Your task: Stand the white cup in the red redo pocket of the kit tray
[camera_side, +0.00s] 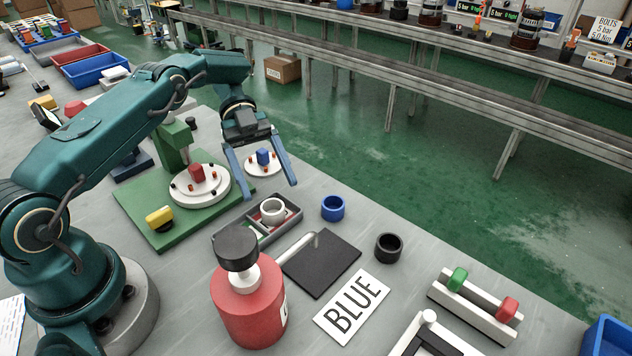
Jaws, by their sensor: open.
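The white cup (266,203) stands upright in the dark grey kit tray (290,222). It is in the tray's far compartment, where some red floor shows beside it; this appears to be the red redo pocket. A nearer compartment shows a patch of green. My gripper (268,191) is open and empty, its two blue fingers spread wide and pointing down. In the picture its fingertips are just above and to either side of the cup, apart from it. The exact height over the tray cannot be told.
A blue cup (333,208) and a black cup (388,247) stand to the right. A black mat (322,264), a BLUE card (352,306) and a tall red bottle (248,305) are nearer. A green fixture (142,205) and a round white plate (263,172) stand behind the tray.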

